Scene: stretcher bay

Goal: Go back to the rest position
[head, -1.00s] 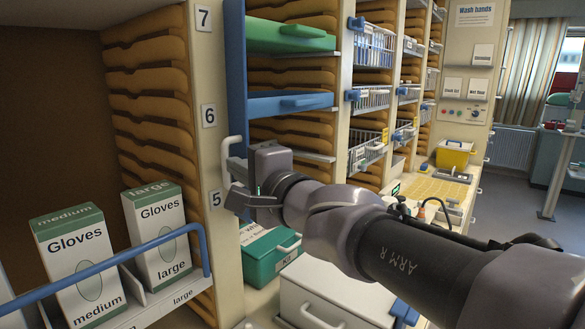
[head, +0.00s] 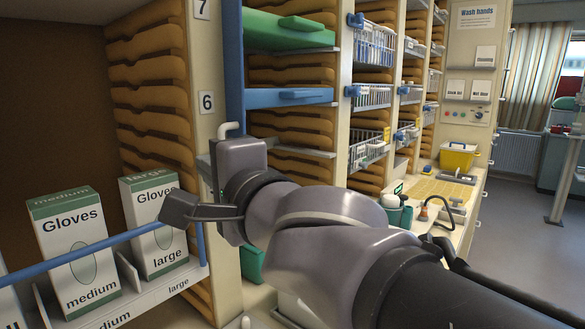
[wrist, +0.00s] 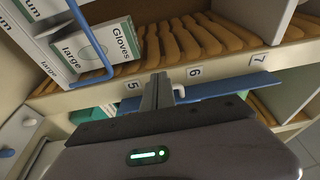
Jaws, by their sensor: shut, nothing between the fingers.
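My gripper (head: 182,208) is at the left of my arm in the head view, in front of the box of large gloves (head: 152,228) and hiding part of it. In the wrist view my gripper (wrist: 160,78) shows its fingers together with nothing between them. They point toward the cabinet edge near the labels 5 and 6. The large gloves box (wrist: 98,40) is at the upper left of that view, behind a blue rail. I cannot tell how far the fingers are from the rail.
The medium gloves box (head: 78,255) stands on the left shelf behind the blue rail (head: 85,248). A green tray (head: 285,32) and a blue tray (head: 285,98) sit in the rack above my wrist. A yellow box (head: 457,158) stands on the counter. Open floor (head: 510,240) lies at the right.

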